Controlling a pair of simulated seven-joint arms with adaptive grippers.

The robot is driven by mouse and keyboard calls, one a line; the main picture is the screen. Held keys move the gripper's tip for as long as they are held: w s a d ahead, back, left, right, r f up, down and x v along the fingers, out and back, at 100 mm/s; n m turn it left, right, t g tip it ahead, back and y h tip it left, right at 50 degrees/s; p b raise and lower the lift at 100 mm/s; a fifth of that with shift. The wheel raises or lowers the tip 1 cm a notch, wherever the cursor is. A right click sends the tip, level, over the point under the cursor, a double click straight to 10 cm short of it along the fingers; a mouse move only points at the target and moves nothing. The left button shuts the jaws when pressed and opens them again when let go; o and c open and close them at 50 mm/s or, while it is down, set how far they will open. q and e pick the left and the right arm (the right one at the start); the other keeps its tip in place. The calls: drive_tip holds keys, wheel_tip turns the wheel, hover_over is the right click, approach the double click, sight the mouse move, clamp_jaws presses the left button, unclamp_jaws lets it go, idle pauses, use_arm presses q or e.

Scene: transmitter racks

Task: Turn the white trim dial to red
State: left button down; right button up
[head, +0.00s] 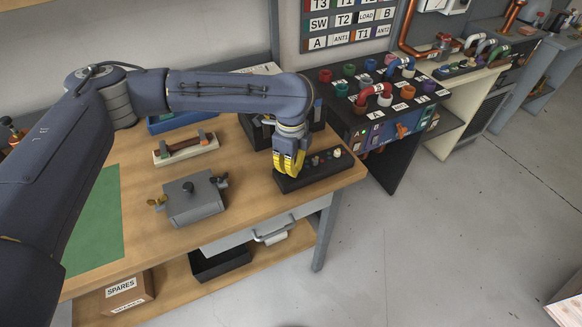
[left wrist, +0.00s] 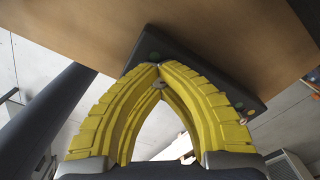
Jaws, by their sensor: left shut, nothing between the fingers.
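A dark control box (head: 312,178) with a row of small knobs lies near the right end of the wooden bench. A pale knob (head: 337,153), which may be the white trim dial, shows at its right end. My left gripper (head: 289,172), with yellow fingers, points down over the left part of the box and hides some of it. In the left wrist view the fingertips (left wrist: 160,68) meet, with nothing held, in front of the dark box (left wrist: 199,74). I cannot tell whether they touch it. The dial's setting is too small to read. My right gripper is not in view.
A grey box with wing knobs (head: 194,200) and a pale block with a brown handle (head: 186,149) stand left on the bench. A black rack with coloured pipe fittings (head: 384,112) stands to the right. The bench's front edge is close to the control box.

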use_arm(q)
drive_tip(key=m, duration=0.3)
drive_tip(key=shift+m, duration=2)
drive_tip(key=c, duration=1.3)
unclamp_jaws()
drive_tip(key=shift+c, duration=0.2)
drive_tip(key=shift+r, duration=0.1)
wheel_tip(320, 180, up, 12)
drive_tip(key=shift+w, duration=0.1)
